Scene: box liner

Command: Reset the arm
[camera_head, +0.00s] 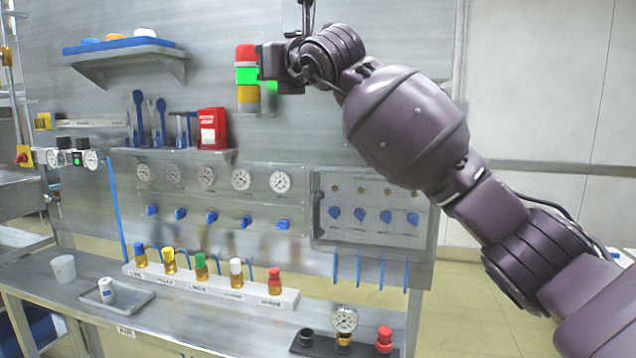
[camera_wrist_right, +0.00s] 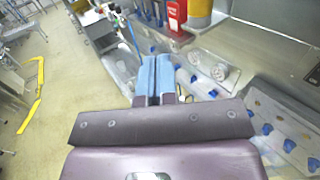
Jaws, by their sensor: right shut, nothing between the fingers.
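My right arm (camera_head: 408,125) comes in from the right in the head view, raised and reaching up and left across the panel. Its wrist end (camera_head: 325,50) is near the top of the picture, beside the red, green and yellow signal light (camera_head: 247,75). The fingers are hard to make out in that view. In the right wrist view my right gripper (camera_wrist_right: 155,62) shows two blue fingers pressed together, with nothing between them. It hangs in the air in front of the panel. My left gripper is in neither view.
A wall panel (camera_head: 290,215) carries gauges and blue valves. A red box (camera_head: 212,128) stands on a shelf. Below, a white rack (camera_head: 150,274) holds several capped bottles on the bench. A small tray (camera_head: 133,301) and a white cup (camera_head: 63,268) are at left. Open floor lies right.

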